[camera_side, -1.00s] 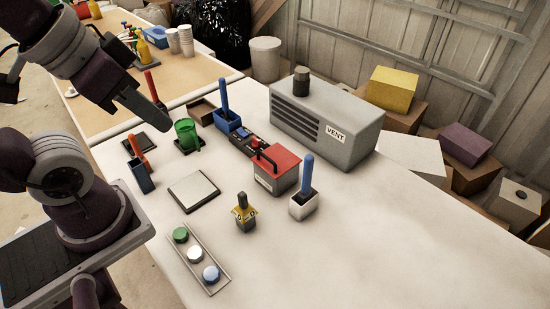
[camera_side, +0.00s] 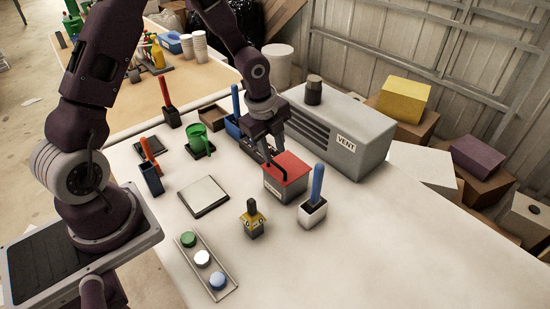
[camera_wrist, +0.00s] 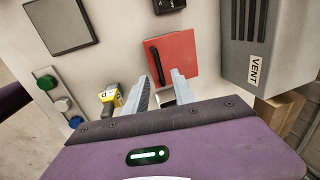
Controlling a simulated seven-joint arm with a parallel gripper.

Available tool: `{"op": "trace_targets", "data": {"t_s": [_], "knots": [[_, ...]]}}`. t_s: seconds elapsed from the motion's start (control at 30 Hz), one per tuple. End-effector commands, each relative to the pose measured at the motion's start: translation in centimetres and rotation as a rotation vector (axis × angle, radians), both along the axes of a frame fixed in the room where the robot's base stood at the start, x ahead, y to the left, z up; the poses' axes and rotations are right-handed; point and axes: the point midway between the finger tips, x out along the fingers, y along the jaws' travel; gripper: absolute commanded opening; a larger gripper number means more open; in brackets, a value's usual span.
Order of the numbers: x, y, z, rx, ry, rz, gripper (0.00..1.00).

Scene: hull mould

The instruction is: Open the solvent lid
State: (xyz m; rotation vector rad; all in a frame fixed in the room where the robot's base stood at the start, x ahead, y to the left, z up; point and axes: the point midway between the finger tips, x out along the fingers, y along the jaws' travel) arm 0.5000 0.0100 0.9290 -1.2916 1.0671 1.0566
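A grey box (camera_side: 284,188) with a red lid (camera_side: 290,167) stands in the middle of the table. The lid lies flat and closed on it, with a black bar handle (camera_side: 268,160) along its left side. The lid (camera_wrist: 180,52) and its handle (camera_wrist: 157,65) also show in the wrist view. My gripper (camera_side: 272,149) is over the lid near the handle, fingers pointing down. In the wrist view my gripper (camera_wrist: 163,75) has its two fingers apart with nothing between them. The handle appears just beyond the fingertips; I cannot tell the exact height gap.
The vent unit (camera_side: 345,140) stands close behind. A white holder (camera_side: 312,214) with a blue-handled tool is at the lid's right. A yellow-and-black tool (camera_side: 252,220) stands in front. A green mug (camera_side: 198,140) and blue bin (camera_side: 236,124) are to the left. The table's right front is clear.

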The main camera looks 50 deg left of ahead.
Motion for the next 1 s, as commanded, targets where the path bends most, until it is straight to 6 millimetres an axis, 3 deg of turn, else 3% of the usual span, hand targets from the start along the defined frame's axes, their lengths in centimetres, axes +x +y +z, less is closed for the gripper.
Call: {"op": "trace_targets", "data": {"t_s": [0.2, 0.5, 0.67, 1.0], "knots": [[0.6, 0.0, -3.5, 0.0, 0.003, 0.001, 0.31], [0.8, 0.0, -4.0, 0.0, 0.0, 0.003, 0.31], [0.8, 0.0, -4.0, 0.0, 0.0, 0.004, 0.01], [0.7, 0.0, -4.0, 0.0, 0.001, 0.004, 0.0]]}}
